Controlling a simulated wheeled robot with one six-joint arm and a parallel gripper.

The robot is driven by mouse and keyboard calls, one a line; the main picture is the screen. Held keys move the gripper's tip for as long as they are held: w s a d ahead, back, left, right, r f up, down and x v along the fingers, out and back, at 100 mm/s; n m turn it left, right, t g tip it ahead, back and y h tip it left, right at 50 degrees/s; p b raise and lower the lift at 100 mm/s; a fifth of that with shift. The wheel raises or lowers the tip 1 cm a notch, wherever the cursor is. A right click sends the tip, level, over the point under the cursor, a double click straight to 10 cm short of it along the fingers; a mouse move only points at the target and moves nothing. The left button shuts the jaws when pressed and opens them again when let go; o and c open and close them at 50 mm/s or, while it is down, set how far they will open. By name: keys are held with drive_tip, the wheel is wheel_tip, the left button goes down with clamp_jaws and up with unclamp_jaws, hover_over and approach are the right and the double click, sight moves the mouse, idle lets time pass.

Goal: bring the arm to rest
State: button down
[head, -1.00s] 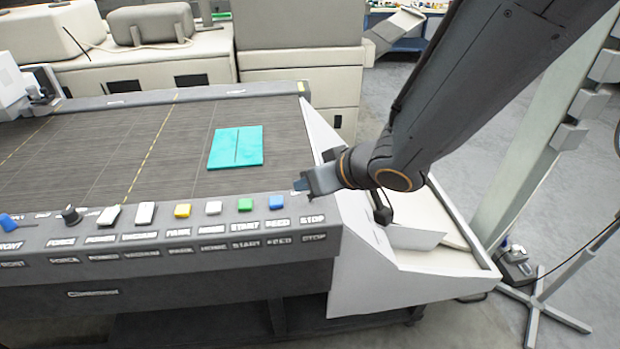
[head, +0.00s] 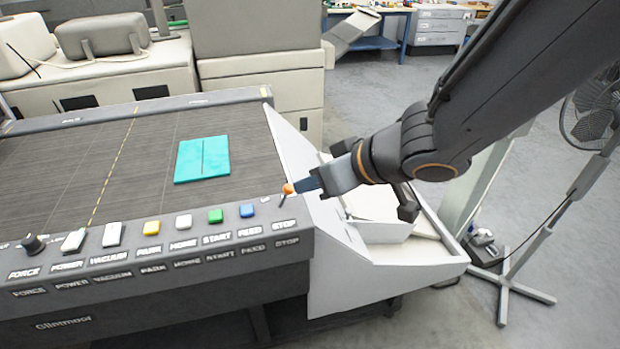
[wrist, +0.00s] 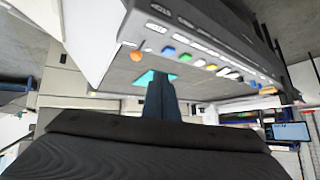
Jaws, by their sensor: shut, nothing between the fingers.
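My gripper (head: 306,185) is shut and empty at the right end of the machine's control panel (head: 170,262). In the head view its blue-grey fingers lie close to the orange-tipped STOP lever (head: 287,190); whether they touch it I cannot tell from that view. In the wrist view my closed fingers (wrist: 160,88) point toward the machine, and the orange tip (wrist: 136,57) shows to their left with a clear gap. My arm comes down from the upper right.
A teal sheet (head: 202,160) lies on the dark flatbed (head: 75,160). Several coloured buttons line the panel left of the lever. A white side tray (head: 415,255) lies under my wrist. A fan on a stand (head: 530,265) is at the right. Grey floor beyond is open.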

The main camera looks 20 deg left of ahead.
drive_tip(key=w+d+f+m+t+h+b, duration=0.15)
drive_tip(key=w+d, duration=0.25)
drive_tip(key=d, duration=0.4)
drive_tip(key=w+d+f+m+t+h, duration=0.1)
drive_tip(key=w+d+f+m+h, duration=0.15)
drive_tip(key=d, duration=0.45)
drive_tip(key=w+d+f+m+t+h+b, duration=0.1)
drive_tip(key=w+d+f+m+h, duration=0.15)
drive_tip(key=w+d, duration=0.4)
drive_tip(key=s+d+f+m+g+h, duration=0.1)
drive_tip(key=s+d+f+m+g, duration=0.1)
drive_tip(key=s+d, duration=0.3)
drive_tip(key=s+d+f+m+g+h+b, duration=0.1)
drive_tip(key=s+d+f+m+g, duration=0.1)
drive_tip(key=s+d, duration=0.4)
drive_tip(key=d+m+g, duration=0.1)
drive_tip(key=d, duration=0.2)
drive_tip(key=shift+d+f, duration=0.15)
drive_tip(key=shift+d, duration=0.25)
drive_tip(key=shift+m+h, duration=0.25)
